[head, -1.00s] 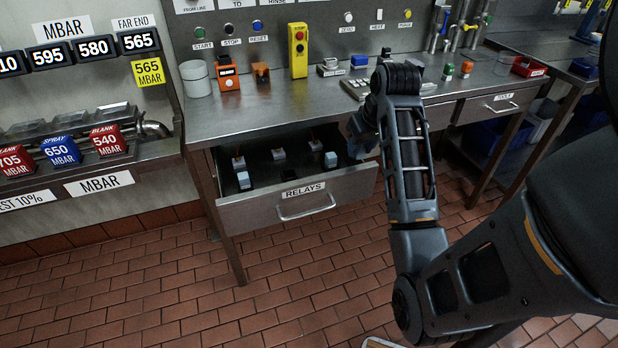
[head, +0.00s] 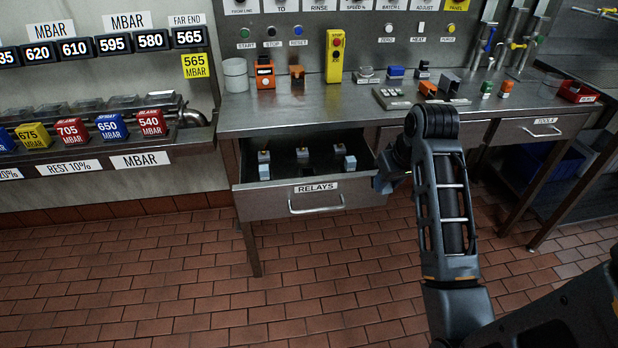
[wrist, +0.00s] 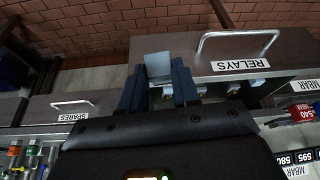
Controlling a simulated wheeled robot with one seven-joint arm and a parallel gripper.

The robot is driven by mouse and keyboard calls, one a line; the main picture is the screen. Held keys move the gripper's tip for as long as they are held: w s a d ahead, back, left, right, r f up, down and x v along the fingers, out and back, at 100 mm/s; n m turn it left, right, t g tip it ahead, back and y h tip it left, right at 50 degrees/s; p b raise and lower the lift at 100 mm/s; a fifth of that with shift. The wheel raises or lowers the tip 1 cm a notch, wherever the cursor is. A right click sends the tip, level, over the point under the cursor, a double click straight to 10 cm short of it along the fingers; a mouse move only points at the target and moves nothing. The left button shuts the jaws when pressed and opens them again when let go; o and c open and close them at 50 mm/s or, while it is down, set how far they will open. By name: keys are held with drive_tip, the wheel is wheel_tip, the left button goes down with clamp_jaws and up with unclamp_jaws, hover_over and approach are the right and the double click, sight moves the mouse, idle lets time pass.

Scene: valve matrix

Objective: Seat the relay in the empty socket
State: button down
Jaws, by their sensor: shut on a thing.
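My gripper (wrist: 158,84) shows in the wrist view with its two dark blue fingers closed on a pale grey-blue block, the relay (wrist: 158,65). The block sticks out beyond the fingertips. In the head view my gripper (head: 384,180) is at the right end of the open RELAYS drawer (head: 316,201), mostly behind my own arm, and the held relay cannot be made out there. Several relays stand in the drawer, one of them pale blue (head: 350,163). I cannot pick out the empty socket. Two orange units (head: 265,75) (head: 297,76) stand on the bench, their tops too small to read.
The steel bench (head: 320,105) also bears a white canister (head: 236,75), a yellow pendant (head: 334,57) and a grey keypad (head: 392,98). The drawer juts out over open tiled floor (head: 200,280). A rack of coloured MBAR blocks (head: 112,126) is at the left.

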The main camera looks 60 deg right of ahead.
drive_tip(key=w+a+f+n+y, duration=0.1)
drive_tip(key=w+a+f, duration=0.3)
drive_tip(key=a, duration=0.7)
drive_tip(key=w+a+f+n+t+y, duration=0.1)
drive_tip(key=w+a+f+n, duration=0.3)
drive_tip(key=w+a, duration=0.5)
drive_tip(key=w+a+f+n+y, duration=0.1)
drive_tip(key=w+a+f+n, duration=0.2)
drive_tip(key=a, duration=1.2)
drive_tip(key=w+f, duration=0.3)
drive_tip(key=shift+w, duration=0.4)
drive_tip(key=shift+a, duration=0.1)
